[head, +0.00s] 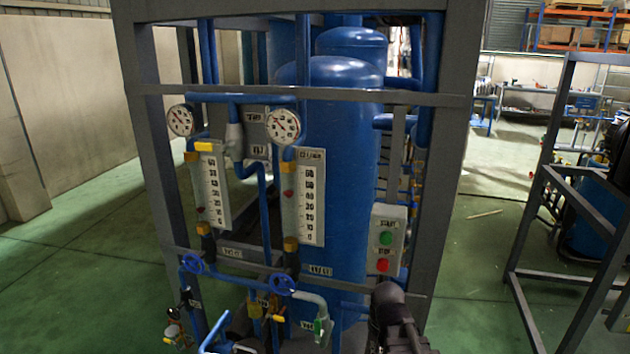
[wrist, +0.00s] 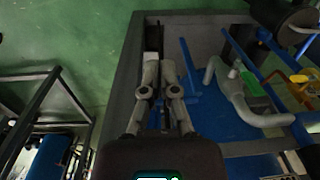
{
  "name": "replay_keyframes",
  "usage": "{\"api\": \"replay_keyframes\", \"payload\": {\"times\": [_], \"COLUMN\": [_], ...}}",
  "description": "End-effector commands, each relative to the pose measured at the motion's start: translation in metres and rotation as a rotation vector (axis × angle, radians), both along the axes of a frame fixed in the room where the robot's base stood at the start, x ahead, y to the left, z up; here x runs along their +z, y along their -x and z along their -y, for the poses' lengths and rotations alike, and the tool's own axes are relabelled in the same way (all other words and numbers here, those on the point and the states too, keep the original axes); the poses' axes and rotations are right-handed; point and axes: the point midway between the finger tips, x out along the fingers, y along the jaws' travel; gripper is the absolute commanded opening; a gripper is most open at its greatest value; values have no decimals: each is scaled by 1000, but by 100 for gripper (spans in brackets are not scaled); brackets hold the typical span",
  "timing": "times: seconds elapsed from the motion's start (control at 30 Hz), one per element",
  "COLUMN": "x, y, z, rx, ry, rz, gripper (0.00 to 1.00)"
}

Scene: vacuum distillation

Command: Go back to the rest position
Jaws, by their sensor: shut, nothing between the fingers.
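My gripper (wrist: 160,68) shows in the wrist view, its two grey fingers pointing up the picture with nothing held between them. It is over the grey frame and blue base of the distillation rig (wrist: 238,130). In the head view a dark part of my arm shows at the bottom, right of centre, in front of the rig's lower bar. The fingers cannot be made out there. The rig has a tall blue tank (head: 345,150), two round gauges and two level scales. A control box (head: 386,240) carries a green and a red button.
Grey uprights (head: 455,130) bound the rig. A second grey frame (head: 540,200) stands at the right.

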Motion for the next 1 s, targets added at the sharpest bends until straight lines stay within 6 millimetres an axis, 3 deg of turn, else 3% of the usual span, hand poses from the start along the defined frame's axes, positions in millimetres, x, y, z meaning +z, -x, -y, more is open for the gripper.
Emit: {"api": "replay_keyframes", "payload": {"times": [0.1, 0.3, 1.0], "x": [9, 13, 13], "y": [15, 25, 25], "z": [9, 15, 16], "rx": [122, 240, 255], "ry": [22, 42, 44], "rz": [-4, -11, -12], "gripper": [0, 0, 0]}}
